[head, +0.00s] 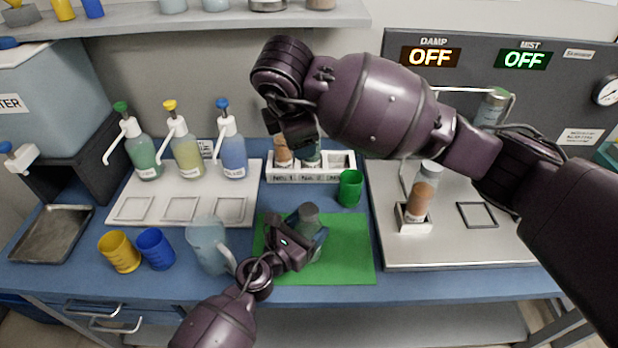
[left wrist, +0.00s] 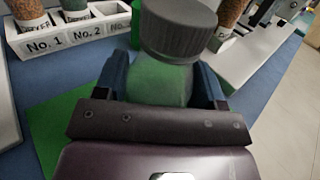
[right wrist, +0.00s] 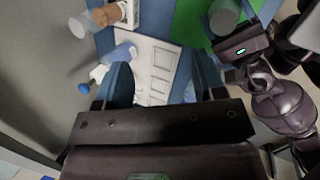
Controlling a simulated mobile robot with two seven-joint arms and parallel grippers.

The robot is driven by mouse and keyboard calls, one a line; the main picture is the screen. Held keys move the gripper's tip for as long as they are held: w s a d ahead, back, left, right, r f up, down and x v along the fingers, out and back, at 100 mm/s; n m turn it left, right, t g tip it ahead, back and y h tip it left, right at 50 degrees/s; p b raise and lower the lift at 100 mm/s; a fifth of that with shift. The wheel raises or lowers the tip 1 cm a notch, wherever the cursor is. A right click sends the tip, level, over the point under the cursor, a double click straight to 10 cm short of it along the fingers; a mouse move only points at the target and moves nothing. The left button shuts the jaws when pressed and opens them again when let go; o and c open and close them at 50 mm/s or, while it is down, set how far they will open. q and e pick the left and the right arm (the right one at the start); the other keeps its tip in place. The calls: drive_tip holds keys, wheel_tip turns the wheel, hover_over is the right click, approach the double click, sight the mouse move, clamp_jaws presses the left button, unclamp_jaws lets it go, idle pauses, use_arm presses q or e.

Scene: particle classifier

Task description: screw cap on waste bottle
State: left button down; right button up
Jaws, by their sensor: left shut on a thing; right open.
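The waste bottle (head: 314,246), clear with green contents, stands on the green mat (head: 350,250). A dark grey cap (head: 308,211) sits on its top; I cannot tell how tight it is. In the left wrist view the cap (left wrist: 178,28) is above the green bottle body (left wrist: 160,82). My left gripper (head: 300,238) is shut around the bottle's body. My right gripper (head: 300,132) is raised over the rack, open and empty. In the right wrist view the cap (right wrist: 223,16) is at the top, beyond the open right fingers (right wrist: 165,88).
A white labelled rack (head: 310,175) with jars and a green cup (head: 350,188) stand behind the mat. A clear jug (head: 207,245), blue cup (head: 156,248) and yellow cup (head: 119,251) are left. A machine plate (head: 460,250) with a brown-filled bottle (head: 421,195) is right.

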drive_tip(key=s+d+f+n+g, duration=0.1)
drive_tip(key=f+n, duration=0.1)
drive_tip(key=n, duration=0.8)
drive_tip(key=s+d+f+n+g, duration=0.1)
drive_tip(key=f+n, duration=0.1)
drive_tip(key=n, duration=0.8)
drive_tip(key=s+d+f+n+g, duration=0.1)
drive_tip(key=f+n, duration=0.2)
drive_tip(key=n, duration=0.8)
drive_tip(key=shift+s+d+g, duration=0.15)
drive_tip(key=shift+s+g, duration=0.1)
drive_tip(key=shift+g, duration=0.15)
drive_tip(key=n, duration=0.3)
drive_tip(key=s+a+n, duration=0.1)
drive_tip(key=n, duration=0.1)
drive_tip(key=shift+f+n+g+y, duration=0.1)
drive_tip(key=shift+n+g+y, duration=0.2)
drive_tip(key=shift+y, duration=0.1)
drive_tip(key=n, duration=0.2)
drive_tip(key=shift+a+n, duration=0.2)
drive_tip(key=shift+n, duration=1.3)
drive_tip(key=shift+f, duration=0.1)
